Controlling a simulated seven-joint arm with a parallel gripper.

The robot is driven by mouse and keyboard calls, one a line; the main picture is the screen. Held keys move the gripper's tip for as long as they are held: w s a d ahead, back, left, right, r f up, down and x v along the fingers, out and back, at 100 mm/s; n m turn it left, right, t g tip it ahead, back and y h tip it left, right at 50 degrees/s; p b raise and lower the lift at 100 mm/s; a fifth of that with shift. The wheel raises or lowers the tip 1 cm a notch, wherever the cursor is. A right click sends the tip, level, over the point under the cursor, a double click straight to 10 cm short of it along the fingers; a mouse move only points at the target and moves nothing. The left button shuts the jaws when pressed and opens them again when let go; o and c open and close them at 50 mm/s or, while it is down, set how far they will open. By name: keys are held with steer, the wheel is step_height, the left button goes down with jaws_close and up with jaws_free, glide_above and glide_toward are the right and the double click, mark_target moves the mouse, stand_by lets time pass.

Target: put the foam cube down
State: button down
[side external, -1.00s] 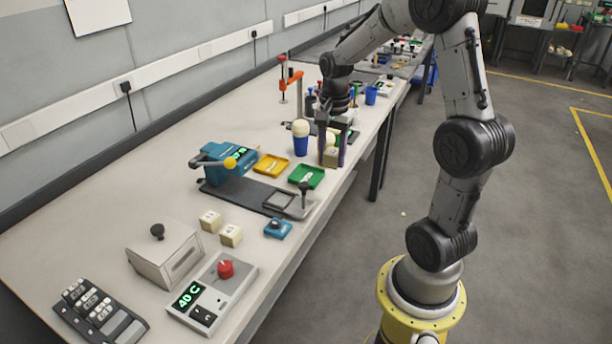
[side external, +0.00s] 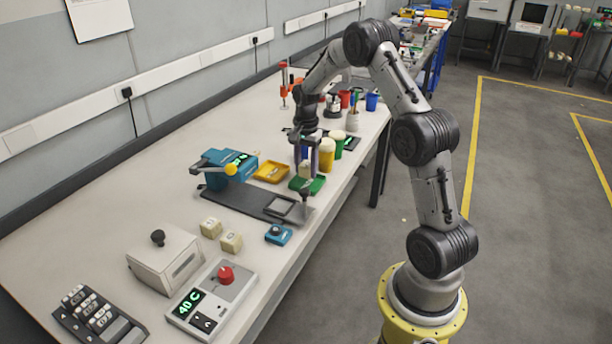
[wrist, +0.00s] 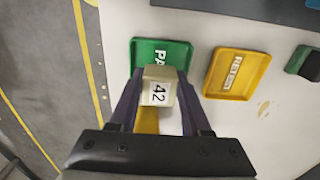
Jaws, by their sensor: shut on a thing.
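The foam cube (wrist: 158,86) is cream-coloured with "42" on its face. My gripper (wrist: 155,92) is shut on it, with one dark finger on each side. In the side view my gripper (side external: 305,172) holds the cube (side external: 305,169) over the green tray (side external: 318,185). The wrist view shows the same green tray (wrist: 146,52), with white lettering starting "PA" partly covered by the cube. I cannot tell whether the cube touches the tray.
A yellow tray (side external: 271,171) lies left of the green one. Yellow (side external: 327,155) and green (side external: 339,146) cups with pale tops stand behind. A dark-based fixture (side external: 245,200) is in front. Two more cream cubes (side external: 211,227) (side external: 231,242) sit nearer.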

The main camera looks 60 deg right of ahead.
mark_target(306, 177)
steer(key=shift+f, duration=1.5)
steer(key=shift+f, duration=0.15)
steer(key=c, duration=0.6)
jaws_free()
steer(key=shift+c, duration=0.2)
